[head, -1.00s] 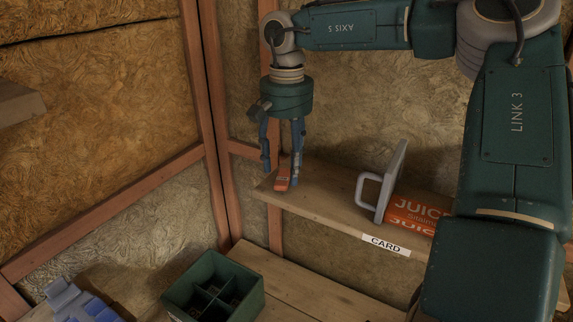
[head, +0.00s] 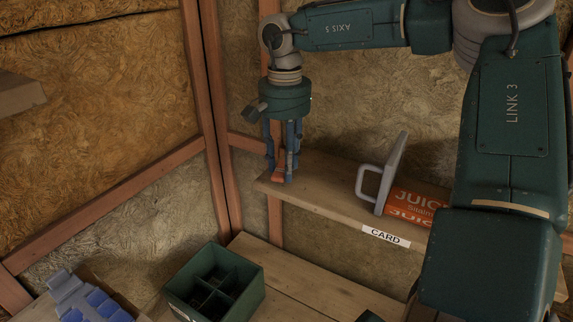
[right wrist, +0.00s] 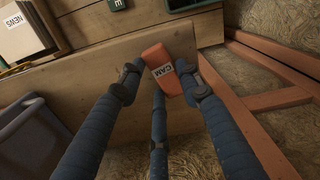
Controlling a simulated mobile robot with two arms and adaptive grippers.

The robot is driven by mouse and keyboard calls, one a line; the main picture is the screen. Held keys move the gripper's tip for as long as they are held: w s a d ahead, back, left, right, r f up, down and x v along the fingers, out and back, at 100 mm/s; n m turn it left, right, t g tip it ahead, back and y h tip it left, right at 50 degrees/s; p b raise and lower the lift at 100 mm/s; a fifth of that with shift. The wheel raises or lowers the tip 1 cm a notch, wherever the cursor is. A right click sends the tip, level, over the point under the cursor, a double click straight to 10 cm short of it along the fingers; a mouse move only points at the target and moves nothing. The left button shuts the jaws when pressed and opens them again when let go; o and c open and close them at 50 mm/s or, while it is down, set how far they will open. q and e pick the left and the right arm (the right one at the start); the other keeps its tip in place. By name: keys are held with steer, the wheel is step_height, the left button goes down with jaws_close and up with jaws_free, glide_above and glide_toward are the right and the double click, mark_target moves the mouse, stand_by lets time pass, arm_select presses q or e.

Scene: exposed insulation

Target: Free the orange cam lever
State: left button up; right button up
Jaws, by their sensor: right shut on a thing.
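The orange cam lever (head: 279,166) stands near the left end of the wooden shelf (head: 322,205). In the right wrist view the lever (right wrist: 157,57) shows a white label reading CAM. My right gripper (head: 280,175) points down over the shelf end with its blue fingers around the lever. In the right wrist view the fingers (right wrist: 160,88) close on the lever from both sides, with a third finger below. Part of the lever is hidden behind the fingers in the head view. My left gripper is not in view.
An orange JUICE carton (head: 413,203) lies on the shelf beside a grey handled object (head: 390,175). The shelf edge has a CARD label (head: 386,236). Below are a green divided crate (head: 250,300) and a blue object (head: 85,300).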

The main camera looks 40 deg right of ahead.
mark_target(281, 169)
steer(key=m, duration=0.2)
steer(key=m+b, duration=0.1)
steer(key=shift+w+a, duration=0.25)
steer(key=shift+w, duration=0.05)
steer(key=shift+c, duration=0.2)
steer(key=o, duration=1.2)
step_height(281, 169, up, 12)
steer(key=shift+a+f, duration=0.1)
steer(key=shift+f, duration=0.05)
